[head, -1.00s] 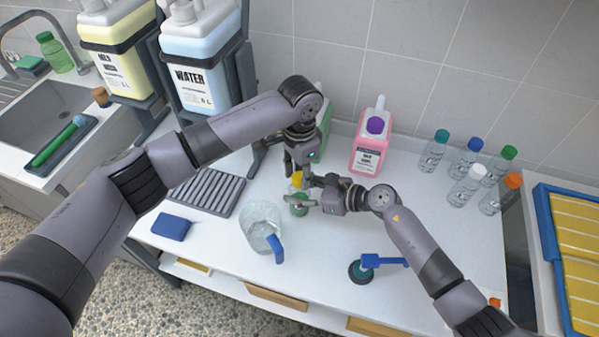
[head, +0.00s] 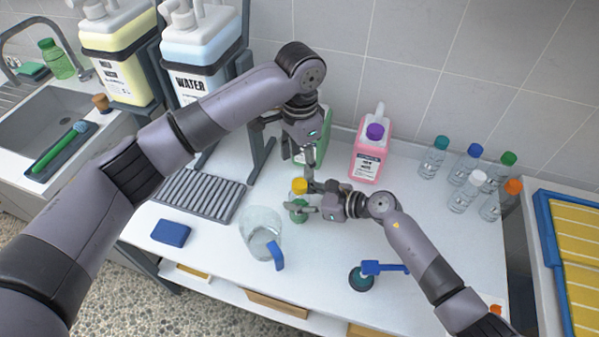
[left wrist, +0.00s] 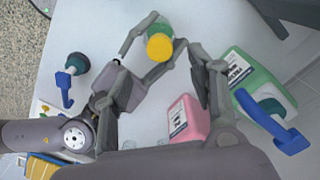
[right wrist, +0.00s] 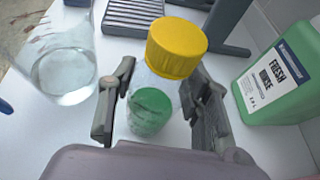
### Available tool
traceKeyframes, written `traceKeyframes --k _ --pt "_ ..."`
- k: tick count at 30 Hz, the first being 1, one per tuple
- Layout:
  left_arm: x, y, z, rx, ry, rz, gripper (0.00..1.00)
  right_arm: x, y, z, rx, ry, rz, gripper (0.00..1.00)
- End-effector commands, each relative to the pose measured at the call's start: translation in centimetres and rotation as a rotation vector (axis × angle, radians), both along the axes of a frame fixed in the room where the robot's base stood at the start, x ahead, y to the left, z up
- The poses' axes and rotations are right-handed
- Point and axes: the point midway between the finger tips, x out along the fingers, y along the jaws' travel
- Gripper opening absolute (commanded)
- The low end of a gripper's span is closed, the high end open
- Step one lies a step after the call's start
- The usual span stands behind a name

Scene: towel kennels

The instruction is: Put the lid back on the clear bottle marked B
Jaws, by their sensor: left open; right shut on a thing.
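A clear bottle (right wrist: 164,84) with green contents stands on the white counter; no letter B is readable on it. Its yellow lid (head: 299,186) sits on top of the bottle, and whether it is screwed tight cannot be told. The lid also shows large in the right wrist view (right wrist: 176,47). My right gripper (head: 306,203) is shut on the bottle's body, low beside the counter. My left gripper (head: 298,158) is open and empty, above the lid and apart from it. In the left wrist view the lid (left wrist: 160,47) shows beyond my fingers.
A clear jug (head: 258,228) with a blue handle stands left of the bottle. A pink jug (head: 369,160) and a green Fresh Rinse jug (right wrist: 283,75) stand behind. Several small capped bottles (head: 466,190) stand right.

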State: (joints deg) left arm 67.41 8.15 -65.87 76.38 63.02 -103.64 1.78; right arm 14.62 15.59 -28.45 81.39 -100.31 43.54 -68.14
Motion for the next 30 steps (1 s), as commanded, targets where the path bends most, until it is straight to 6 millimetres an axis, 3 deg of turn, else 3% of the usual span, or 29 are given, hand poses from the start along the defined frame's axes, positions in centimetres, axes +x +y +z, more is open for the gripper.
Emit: traceKeyframes --k 3,7,18,19,30 --pt "0.0 -0.1 2.3 -0.001 -0.002 -0.001 0.52 0.0 0.0 -0.1 0.000 0.002 0.001 0.00" --pt "0.0 -0.1 3.7 -0.001 0.000 0.000 0.52 0.0 0.0 -0.1 0.000 0.002 0.001 0.00" --pt "0.0 0.0 4.4 -0.001 0.001 -0.001 0.52 0.0 0.0 -0.1 0.000 0.002 0.001 0.00" --pt "0.0 0.0 4.4 -0.001 0.001 -0.001 0.52 0.0 0.0 -0.1 0.000 0.002 0.001 0.45" --pt "0.0 0.0 4.3 -0.001 0.001 -0.001 0.52 0.0 0.0 0.0 0.000 0.000 0.000 0.68"
